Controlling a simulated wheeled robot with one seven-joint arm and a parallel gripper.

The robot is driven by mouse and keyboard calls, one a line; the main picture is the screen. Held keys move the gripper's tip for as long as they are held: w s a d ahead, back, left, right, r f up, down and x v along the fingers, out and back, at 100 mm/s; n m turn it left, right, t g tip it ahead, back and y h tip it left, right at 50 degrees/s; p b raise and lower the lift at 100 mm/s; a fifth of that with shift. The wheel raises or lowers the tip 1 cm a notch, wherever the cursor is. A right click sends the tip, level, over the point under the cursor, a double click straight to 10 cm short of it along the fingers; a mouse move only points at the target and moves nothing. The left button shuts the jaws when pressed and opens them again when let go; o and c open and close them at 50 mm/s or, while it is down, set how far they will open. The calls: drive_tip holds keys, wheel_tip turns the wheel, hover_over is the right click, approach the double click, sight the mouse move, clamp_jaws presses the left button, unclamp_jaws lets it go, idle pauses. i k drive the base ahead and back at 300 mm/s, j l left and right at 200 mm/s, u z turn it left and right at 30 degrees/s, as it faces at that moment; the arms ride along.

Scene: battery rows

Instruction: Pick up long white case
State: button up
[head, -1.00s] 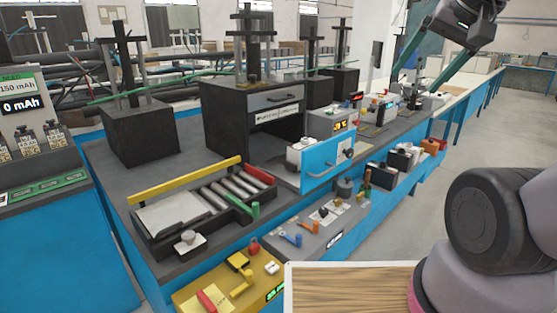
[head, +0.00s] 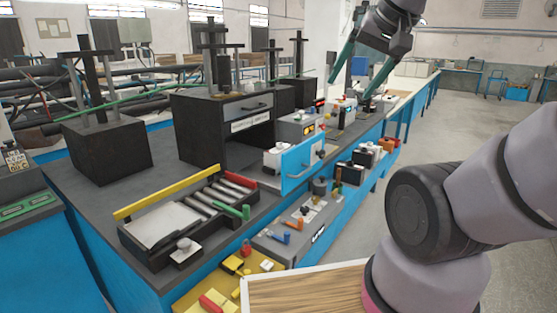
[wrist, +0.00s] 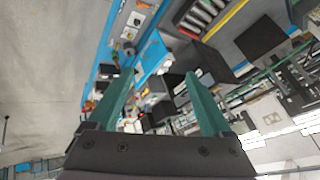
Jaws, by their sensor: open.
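No long white case stands out clearly in either view. A small white box (head: 277,158) sits beside the blue panel on the bench, and I cannot tell whether it is the case. My gripper (head: 350,82) is raised above the far part of the bench, with its two green fingers spread and nothing between them. In the wrist view my gripper (wrist: 160,75) is also open and empty, with bench equipment well beyond the fingers.
The grey bench holds a black tray with rollers (head: 215,195), a large dark press (head: 225,120) and a blue upright panel (head: 302,162). Several small boxes (head: 365,157) stand on a lower blue ledge. A wooden-topped surface (head: 305,290) is in front. Floor (head: 460,130) at the right is clear.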

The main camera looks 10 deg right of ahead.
sight(273, 161)
drive_tip(key=i+l+u, duration=0.25)
drive_tip(key=l, duration=0.2)
drive_tip(key=l+u, duration=0.3)
drive_tip(key=l, duration=0.15)
drive_tip(key=l+u, duration=0.25)
drive_tip(key=l, duration=0.2)
drive_tip(key=i+l+u, duration=0.35)
drive_tip(key=l, duration=0.2)
drive_tip(key=k, duration=0.1)
